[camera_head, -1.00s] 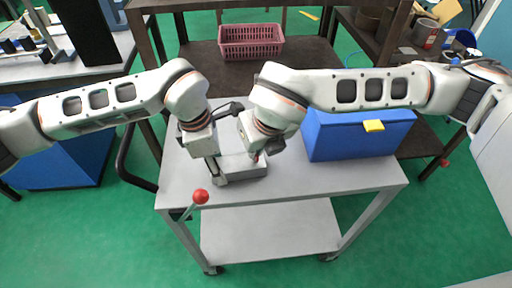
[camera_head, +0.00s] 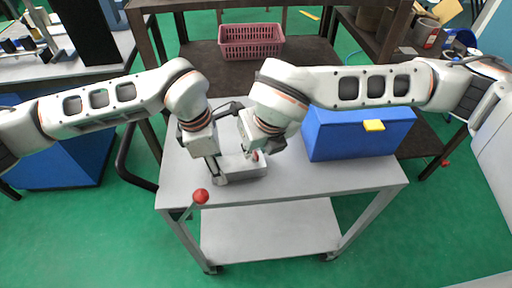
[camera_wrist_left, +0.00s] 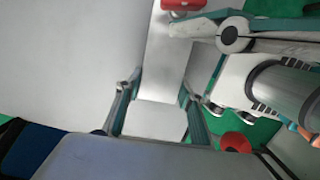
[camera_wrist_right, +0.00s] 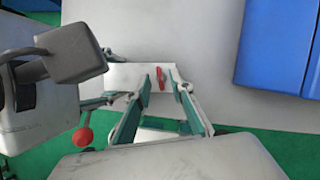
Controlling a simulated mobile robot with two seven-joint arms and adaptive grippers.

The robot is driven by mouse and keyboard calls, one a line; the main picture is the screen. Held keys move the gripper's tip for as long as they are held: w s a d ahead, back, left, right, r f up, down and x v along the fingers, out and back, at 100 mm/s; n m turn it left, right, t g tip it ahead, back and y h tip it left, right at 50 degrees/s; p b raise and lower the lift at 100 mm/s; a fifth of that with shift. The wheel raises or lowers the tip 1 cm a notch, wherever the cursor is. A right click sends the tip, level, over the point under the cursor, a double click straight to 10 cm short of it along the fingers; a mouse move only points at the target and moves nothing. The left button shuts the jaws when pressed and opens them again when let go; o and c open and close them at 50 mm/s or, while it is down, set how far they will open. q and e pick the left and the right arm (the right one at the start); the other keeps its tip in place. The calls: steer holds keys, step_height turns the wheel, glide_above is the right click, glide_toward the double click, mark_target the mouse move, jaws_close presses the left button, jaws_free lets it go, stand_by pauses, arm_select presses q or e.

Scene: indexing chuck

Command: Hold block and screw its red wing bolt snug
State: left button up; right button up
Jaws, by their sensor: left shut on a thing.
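The grey block (camera_head: 240,168) lies on the cart top in the head view. My left gripper (camera_wrist_left: 158,90) is shut on the block's left end, one finger on each side. The red wing bolt (camera_head: 255,155) stands at the block's right part; in the right wrist view the bolt (camera_wrist_right: 160,78) shows as a narrow red upright piece. My right gripper (camera_wrist_right: 160,80) points down over the block with its fingers apart on either side of the bolt. A gap shows between each finger and the bolt. The bolt's lower part is hidden in the head view.
A blue box (camera_head: 358,137) with a yellow latch stands right of my right gripper on the cart (camera_head: 330,180). A red ball knob (camera_head: 201,196) sits at the cart's front left edge. A pink basket (camera_head: 251,40) is on the shelf behind. The cart's front right is clear.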

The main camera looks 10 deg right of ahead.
steer(key=v, duration=1.1)
steer(key=shift+s+d+r, duration=0.1)
steer(key=shift+s+r, duration=0.05)
steer(key=o, duration=0.6)
steer(key=w+d+n+g+y, duration=0.3)
steer(key=w+n+g, duration=0.35)
steer(key=n, duration=1.15)
steer(key=shift+t, duration=0.45)
steer(key=x, duration=1.2)
steer(key=shift+w+d, duration=0.1)
steer(key=shift+d, duration=0.05)
